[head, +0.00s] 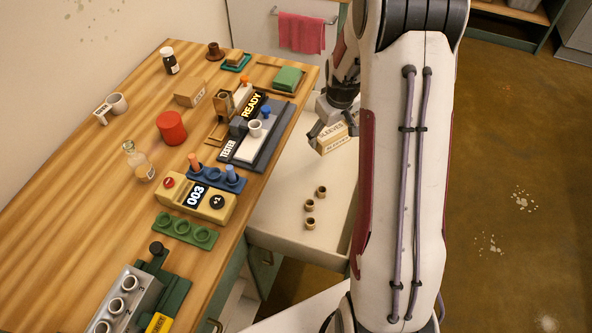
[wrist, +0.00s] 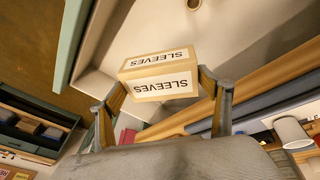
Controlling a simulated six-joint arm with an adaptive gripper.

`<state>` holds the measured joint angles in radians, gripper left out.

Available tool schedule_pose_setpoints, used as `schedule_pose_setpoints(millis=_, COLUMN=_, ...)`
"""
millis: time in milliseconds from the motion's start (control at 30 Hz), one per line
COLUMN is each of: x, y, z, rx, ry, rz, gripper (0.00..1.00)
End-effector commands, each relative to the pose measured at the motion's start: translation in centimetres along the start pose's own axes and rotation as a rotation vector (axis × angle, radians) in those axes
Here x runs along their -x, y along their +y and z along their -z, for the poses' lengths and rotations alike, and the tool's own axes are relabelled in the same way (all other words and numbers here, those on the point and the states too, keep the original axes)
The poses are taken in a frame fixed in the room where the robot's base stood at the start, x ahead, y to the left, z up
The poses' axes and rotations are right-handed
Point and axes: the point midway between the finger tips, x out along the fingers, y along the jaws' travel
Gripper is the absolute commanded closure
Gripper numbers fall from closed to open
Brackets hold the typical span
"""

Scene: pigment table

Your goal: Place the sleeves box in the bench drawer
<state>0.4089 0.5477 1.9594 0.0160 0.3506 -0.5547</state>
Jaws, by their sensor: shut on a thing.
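The sleeves box (head: 334,138) is a small tan carton with white labels reading SLEEVES. My gripper (head: 330,128) is shut on it and holds it over the open bench drawer (head: 285,200). In the wrist view the sleeves box (wrist: 160,76) sits between the two fingers of my gripper (wrist: 160,90), with its label upside down. The drawer is pulled out from the bench's right side, and its pale floor shows. My arm hides the drawer's right part. I cannot tell how high the box is above the drawer floor.
Several small brown rings (head: 310,206) lie in the drawer's near half. The bench (head: 60,210) to the left holds a tester (head: 250,150), a yellow counter unit (head: 195,198), a red cylinder (head: 172,127) and a grey block (head: 125,298). A pink towel (head: 301,33) hangs behind.

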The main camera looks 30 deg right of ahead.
Motion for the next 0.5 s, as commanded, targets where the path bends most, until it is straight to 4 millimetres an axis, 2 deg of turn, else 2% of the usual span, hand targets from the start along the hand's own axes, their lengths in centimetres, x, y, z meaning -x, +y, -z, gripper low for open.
schedule_pose_setpoints(millis=500, x=-3.6, y=3.2, z=-0.4, rx=0.16, ry=0.024, rz=0.04, gripper=0.5)
